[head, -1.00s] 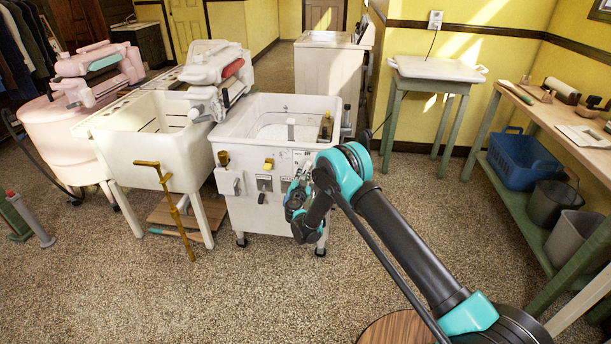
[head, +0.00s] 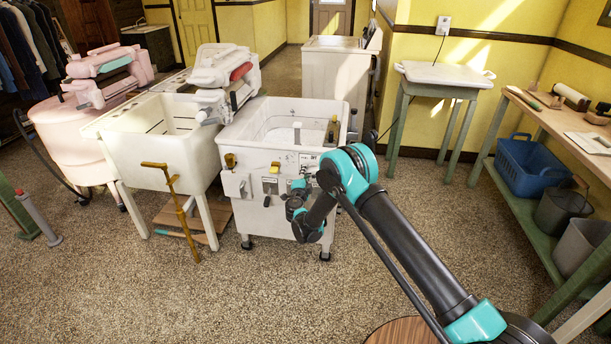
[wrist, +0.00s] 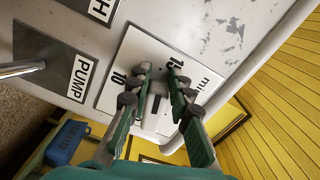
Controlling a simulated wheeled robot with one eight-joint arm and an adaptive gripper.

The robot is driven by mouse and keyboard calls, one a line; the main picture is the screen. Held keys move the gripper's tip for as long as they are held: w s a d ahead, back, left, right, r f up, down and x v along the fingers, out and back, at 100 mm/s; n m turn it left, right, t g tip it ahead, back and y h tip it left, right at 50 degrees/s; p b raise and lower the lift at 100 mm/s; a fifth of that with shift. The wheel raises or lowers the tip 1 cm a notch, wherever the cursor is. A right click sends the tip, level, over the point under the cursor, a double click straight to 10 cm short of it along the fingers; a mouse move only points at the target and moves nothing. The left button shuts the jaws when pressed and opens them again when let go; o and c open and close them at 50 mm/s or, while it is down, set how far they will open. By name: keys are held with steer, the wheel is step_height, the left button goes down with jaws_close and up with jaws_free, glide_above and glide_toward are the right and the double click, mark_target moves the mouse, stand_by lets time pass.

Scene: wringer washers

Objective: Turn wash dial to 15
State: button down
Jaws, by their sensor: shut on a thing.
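The white square wringer washer (head: 262,200) stands in the middle of the head view, with levers and labels on its front panel. My gripper (head: 298,193) is at the right part of this front, small and partly hidden by my arm. In the wrist view, a white dial plate (wrist: 128,48) carries the marks 10, 15 and "min". My gripper (wrist: 161,76) has its two fingers over the plate, closed around the pale wash dial (wrist: 157,88), which is mostly hidden between them. The fingertips lie between the 10 and the 15. The dial's exact reading is hard to tell.
A PUMP label (wrist: 82,78) and a metal lever (wrist: 18,68) are beside the dial plate. A white tub (head: 150,150) on legs stands left of the washer. A green-legged bench (head: 510,185) with a blue basket (head: 530,168) is at the right.

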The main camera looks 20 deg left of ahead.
steer(key=shift+w+d+r+m, duration=0.3)
steer(key=shift+d+m, duration=0.15)
steer(key=shift+m, duration=0.45)
steer(key=shift+s, duration=0.1)
steer(key=c, duration=1.4)
jaws_free()
steer(key=shift+d, duration=0.1)
steer(key=shift+o, duration=0.2)
steer(key=shift+s+a, duration=0.15)
steer(key=shift+a, duration=0.1)
steer(key=shift+s, duration=0.2)
steer(key=v, duration=1.1)
steer(key=shift+s, duration=0.25)
